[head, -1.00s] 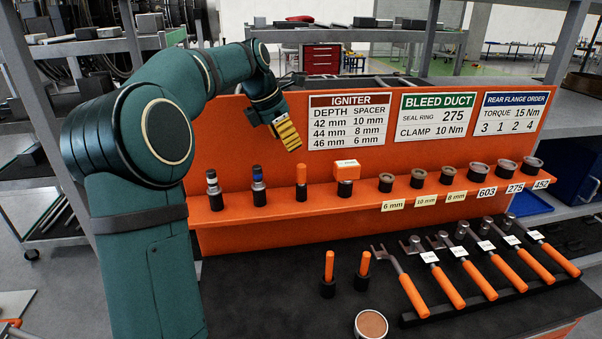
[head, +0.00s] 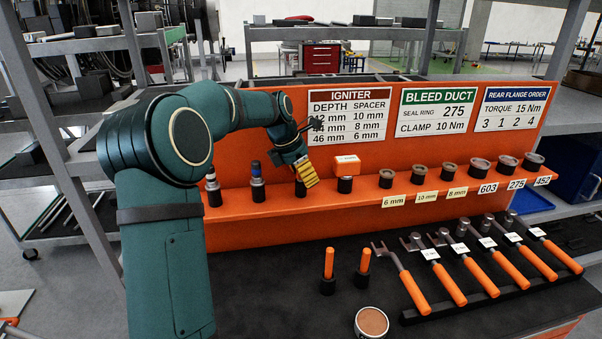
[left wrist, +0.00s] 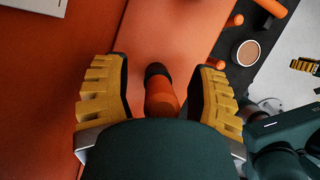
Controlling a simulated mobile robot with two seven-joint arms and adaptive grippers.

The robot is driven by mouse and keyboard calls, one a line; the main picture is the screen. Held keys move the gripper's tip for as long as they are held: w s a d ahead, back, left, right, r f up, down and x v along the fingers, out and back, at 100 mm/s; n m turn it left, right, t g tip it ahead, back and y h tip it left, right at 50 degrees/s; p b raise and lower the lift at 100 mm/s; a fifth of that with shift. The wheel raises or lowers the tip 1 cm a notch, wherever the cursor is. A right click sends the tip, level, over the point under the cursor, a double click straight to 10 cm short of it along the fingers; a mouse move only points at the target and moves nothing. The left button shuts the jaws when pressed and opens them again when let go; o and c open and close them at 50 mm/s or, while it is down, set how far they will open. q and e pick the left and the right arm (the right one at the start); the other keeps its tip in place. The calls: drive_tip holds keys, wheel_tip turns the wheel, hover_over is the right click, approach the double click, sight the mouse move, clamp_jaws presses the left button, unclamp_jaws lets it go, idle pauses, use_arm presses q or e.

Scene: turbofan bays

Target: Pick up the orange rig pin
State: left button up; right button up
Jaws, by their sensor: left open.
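The orange rig pin (left wrist: 160,95) stands in a dark holder on the orange shelf. In the left wrist view it lies between the two yellow ribbed fingers of my left gripper (left wrist: 160,78), with space on both sides. In the head view my left gripper (head: 307,176) is open and comes down over the pin from the upper left, hiding most of it; the dark holder (head: 300,190) shows just below. My right gripper (left wrist: 304,66) shows partly at the right edge of the left wrist view; its opening is unclear.
The upright sign panel (head: 412,150) rises behind. Two orange-handled pins (head: 328,262) and several tools stand on the dark bench below.

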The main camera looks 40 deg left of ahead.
use_arm(q)
drive_tip(key=shift+o, duration=0.2)
clamp_jaws()
idle(0.3)
